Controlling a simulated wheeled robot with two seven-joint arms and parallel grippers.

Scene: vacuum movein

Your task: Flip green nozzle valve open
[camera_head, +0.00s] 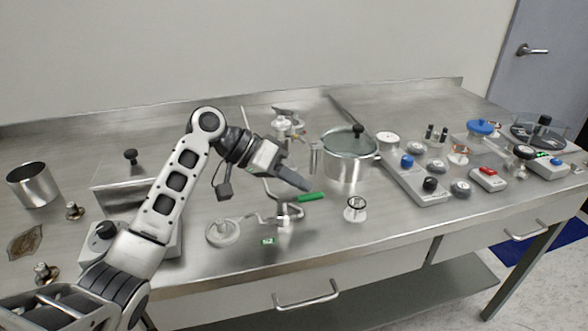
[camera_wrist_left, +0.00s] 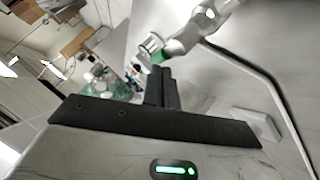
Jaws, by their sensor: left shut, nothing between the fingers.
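The green valve handle (camera_head: 312,197) sticks out to the right from a bent metal nozzle pipe (camera_head: 268,217) on the steel bench. My left gripper (camera_head: 306,186) is shut and empty. Its fingertips are just above and behind the green handle; I cannot tell whether they touch it. In the left wrist view, the shut fingers (camera_wrist_left: 162,85) point at a small visible bit of the green handle (camera_wrist_left: 157,57), beside the shiny metal pipe (camera_wrist_left: 190,35). The rest of the handle is hidden by the fingers there. My right gripper is in neither view.
A lidded metal pot (camera_head: 349,170) stands close to the right of my gripper. A small glass-and-metal fitting (camera_head: 355,209) stands in front of it. Control boxes (camera_head: 413,183) fill the right side.

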